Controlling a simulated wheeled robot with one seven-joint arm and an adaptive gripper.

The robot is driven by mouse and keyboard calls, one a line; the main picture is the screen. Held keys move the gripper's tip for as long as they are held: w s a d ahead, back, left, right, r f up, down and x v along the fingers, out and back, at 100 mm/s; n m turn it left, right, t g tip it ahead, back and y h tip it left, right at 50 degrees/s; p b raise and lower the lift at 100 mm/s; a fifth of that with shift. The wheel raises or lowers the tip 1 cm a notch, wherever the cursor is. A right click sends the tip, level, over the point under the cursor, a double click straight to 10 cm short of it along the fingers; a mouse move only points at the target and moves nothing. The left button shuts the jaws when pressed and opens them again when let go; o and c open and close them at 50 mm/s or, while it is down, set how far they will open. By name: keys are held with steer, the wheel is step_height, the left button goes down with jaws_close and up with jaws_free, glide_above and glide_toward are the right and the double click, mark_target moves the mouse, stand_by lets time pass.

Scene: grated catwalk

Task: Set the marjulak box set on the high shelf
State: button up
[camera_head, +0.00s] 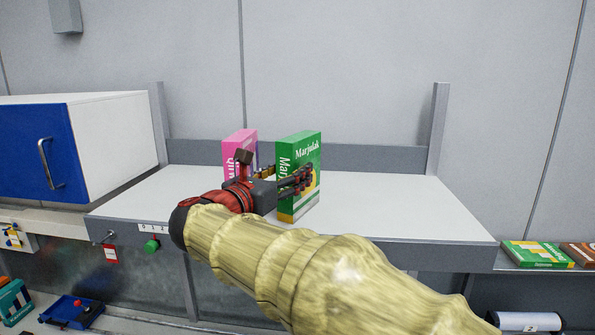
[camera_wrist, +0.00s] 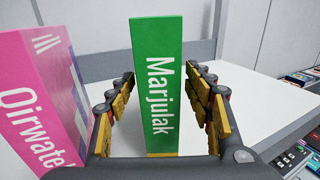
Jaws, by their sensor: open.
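The green Marjulak box set (camera_head: 306,152) stands upright on the white high shelf (camera_head: 400,205). In the wrist view its spine (camera_wrist: 156,90) faces me, with white lettering and a yellow band at the bottom. My gripper (camera_head: 284,177) is open, with one finger on each side of the box. In the wrist view the fingers of my gripper (camera_wrist: 158,85) show gaps to the box's sides. In the head view the near finger hides part of the box's front face.
A pink box (camera_head: 240,142) stands upright close to the left of my gripper; it also shows in the wrist view (camera_wrist: 38,100). A blue-fronted cabinet (camera_head: 45,150) stands at the left. The shelf's right side is clear. More boxes (camera_head: 537,254) lie lower right.

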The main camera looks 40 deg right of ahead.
steer(key=v, duration=0.7)
steer(key=shift+a+b, duration=0.1)
steer(key=shift+b, duration=0.3)
